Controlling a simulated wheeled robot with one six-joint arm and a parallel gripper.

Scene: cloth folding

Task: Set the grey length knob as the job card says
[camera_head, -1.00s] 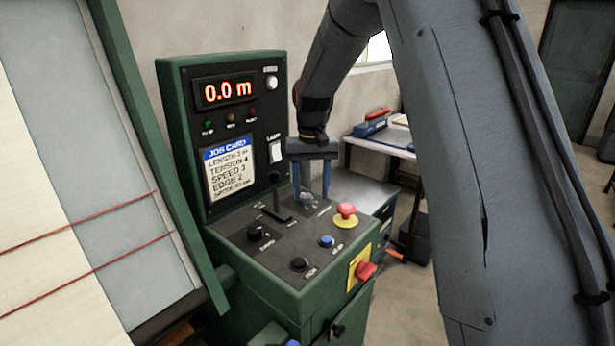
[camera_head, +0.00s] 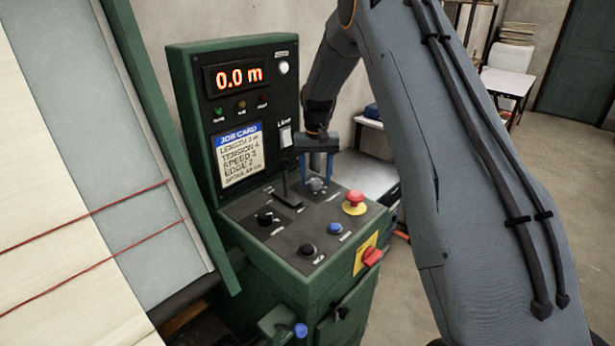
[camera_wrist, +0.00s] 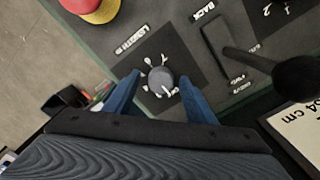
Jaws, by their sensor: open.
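The grey length knob (camera_wrist: 161,80) sits on a dark plate labelled LENGTH in the wrist view, ringed by small white marks. A white pointer line on it runs toward the lower right of that picture; the numerals are too small to read. It also shows in the head view (camera_head: 316,185). My gripper (camera_head: 317,178) points down over the panel, its two blue fingers open on either side of the knob, with gaps visible in the wrist view. The job card (camera_head: 240,158) reads LENGTH, apparently 3 m, then TENSION 4, SPEED 3, EDGE 2. The display (camera_head: 238,78) shows 0.0 m.
A black lever (camera_head: 287,185) rises close to the left of my gripper. A red mushroom button (camera_head: 354,200) on a yellow base stands to the right. A black knob (camera_head: 265,216), another black knob (camera_head: 307,251) and a blue button (camera_head: 335,228) sit nearer the front.

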